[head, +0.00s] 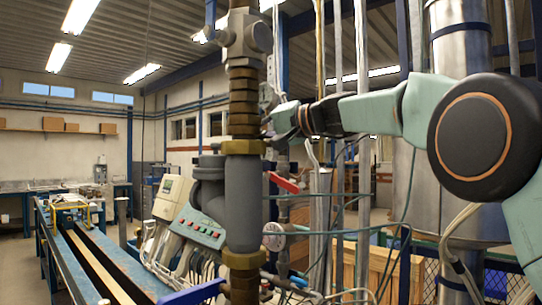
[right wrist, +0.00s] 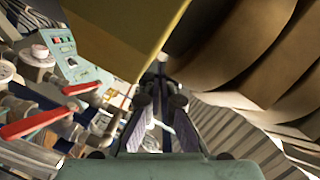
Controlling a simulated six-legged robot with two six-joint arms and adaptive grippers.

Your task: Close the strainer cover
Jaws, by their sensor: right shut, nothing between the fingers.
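A grey vertical pipe body (head: 243,205) stands in the middle of the head view, between two brass collars. A short grey side branch with a flanged end (head: 208,168) sticks out to its left; it looks like the strainer, but I cannot tell whether its cover is open. My right gripper (head: 270,121) comes in from the right, beside the brown ribbed pipe above the upper collar. In the right wrist view its fingers (right wrist: 161,80) are together and empty, close below a brass-coloured face (right wrist: 125,35). My left gripper is out of view.
The brown ribbed pipe (head: 243,105) rises to a grey valve block (head: 245,40). A red lever (head: 285,183) and round gauge (head: 273,236) sit right of the pipe. A green control panel (head: 198,227) and blue bench (head: 85,255) stand left.

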